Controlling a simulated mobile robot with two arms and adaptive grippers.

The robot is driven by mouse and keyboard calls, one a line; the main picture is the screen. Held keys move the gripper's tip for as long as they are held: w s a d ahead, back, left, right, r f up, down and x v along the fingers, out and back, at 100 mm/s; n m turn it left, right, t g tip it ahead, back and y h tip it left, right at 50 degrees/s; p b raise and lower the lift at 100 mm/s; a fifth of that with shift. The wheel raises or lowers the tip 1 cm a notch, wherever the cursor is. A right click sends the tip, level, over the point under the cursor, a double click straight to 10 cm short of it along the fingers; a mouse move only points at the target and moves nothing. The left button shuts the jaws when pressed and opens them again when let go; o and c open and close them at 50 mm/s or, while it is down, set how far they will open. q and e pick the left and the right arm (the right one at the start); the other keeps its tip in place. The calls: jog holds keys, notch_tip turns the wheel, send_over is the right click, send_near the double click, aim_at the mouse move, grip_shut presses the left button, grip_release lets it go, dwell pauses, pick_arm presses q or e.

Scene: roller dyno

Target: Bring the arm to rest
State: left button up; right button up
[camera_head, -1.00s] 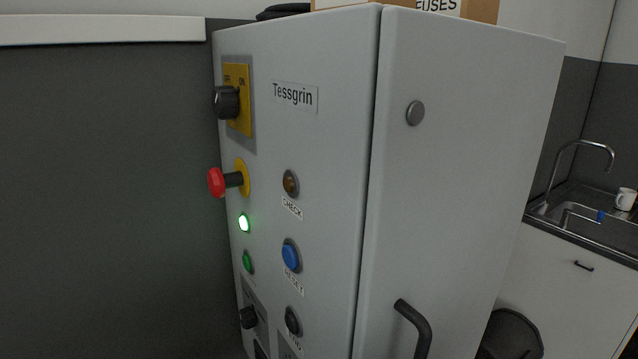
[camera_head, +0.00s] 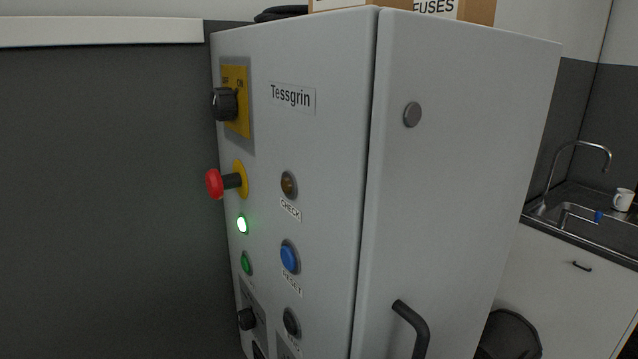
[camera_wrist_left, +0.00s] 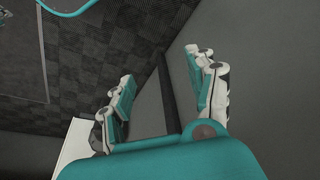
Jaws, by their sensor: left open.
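My left gripper (camera_wrist_left: 162,90) shows in the left wrist view with its two teal-padded fingers spread apart and nothing between them. Beyond it are a dark patterned floor and a plain grey wall. Neither gripper shows in the head view. The head view is filled by a grey control cabinet (camera_head: 330,220) labelled Tessgrin. On it are a black rotary switch (camera_head: 225,103) on a yellow plate, a red mushroom button (camera_head: 214,183), a lit green-white lamp (camera_head: 242,225), a green button (camera_head: 246,263), a blue RESET button (camera_head: 289,257) and an amber CHECK lamp (camera_head: 288,184).
A cabinet handle (camera_head: 415,325) sticks out at the lower right. A cardboard FUSES box (camera_head: 475,12) stands on top. At the right are a sink counter (camera_head: 575,240) with a tap and a mug (camera_head: 622,199), and a dark bin (camera_head: 512,335). A teal hose-like curve (camera_wrist_left: 65,12) shows in the wrist view.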

pick_arm(q)
jog(key=s+f+g, duration=0.1)
jog(key=s+f, duration=0.2)
jog(key=f, duration=1.9)
jog(key=s+a+f+g, duration=0.1)
jog(key=s+a+f, duration=0.2)
jog(key=s+f, duration=1.1)
jog(key=s, duration=0.2)
jog(key=shift+s+a+f, duration=0.2)
jog(key=shift+s+f, duration=0.1)
jog(key=shift+c, duration=0.4)
